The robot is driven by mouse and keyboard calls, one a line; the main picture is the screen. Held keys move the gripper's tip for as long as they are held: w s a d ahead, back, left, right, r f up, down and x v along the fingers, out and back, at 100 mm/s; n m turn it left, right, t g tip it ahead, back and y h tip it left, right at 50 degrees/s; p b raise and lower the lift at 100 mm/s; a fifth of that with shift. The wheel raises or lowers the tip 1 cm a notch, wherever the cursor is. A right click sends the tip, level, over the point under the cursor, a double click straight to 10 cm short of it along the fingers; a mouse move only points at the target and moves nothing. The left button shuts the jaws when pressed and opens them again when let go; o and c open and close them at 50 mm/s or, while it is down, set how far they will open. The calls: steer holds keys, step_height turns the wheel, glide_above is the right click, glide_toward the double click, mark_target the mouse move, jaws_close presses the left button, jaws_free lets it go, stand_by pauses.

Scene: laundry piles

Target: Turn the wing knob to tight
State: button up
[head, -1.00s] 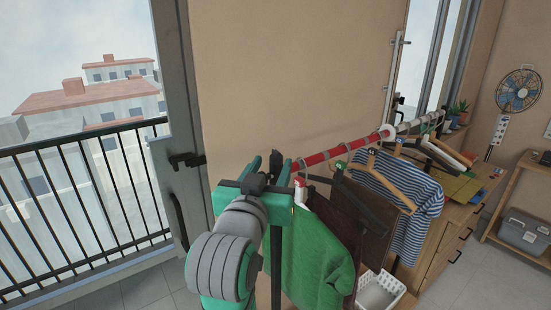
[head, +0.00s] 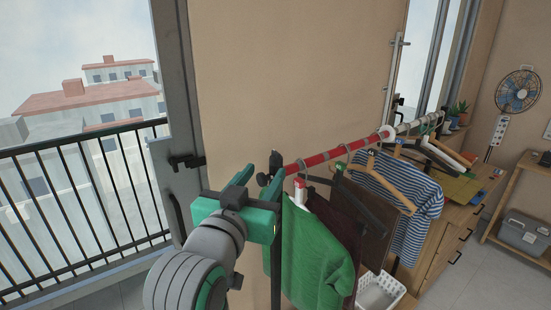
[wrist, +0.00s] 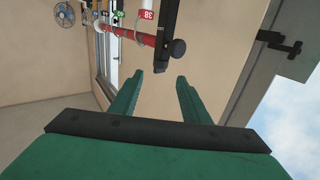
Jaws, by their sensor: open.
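The dark wing knob (wrist: 177,48) sits on the black upright post (wrist: 166,22) at the end of the red clothes rail (wrist: 140,38). In the head view the knob (head: 262,180) shows small and dark, just beyond my gripper. My gripper (wrist: 158,79) is open and empty, with two green fingers. In the wrist view the knob is past the fingertips, nearer the right finger, and appears apart from both. I cannot tell which way the wings of the knob point.
A green garment (head: 318,250) hangs from the rail close to the right of my gripper, with dark clothes and a striped shirt (head: 405,195) beyond. A white basket (head: 380,292) is below. A plain wall (head: 290,80) stands behind. A balcony railing (head: 85,190) is at left.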

mark_target(275, 160)
steer(key=x, duration=0.9)
steer(key=shift+w+d+f, duration=0.1)
steer(key=shift+w, duration=0.15)
steer(key=c, duration=1)
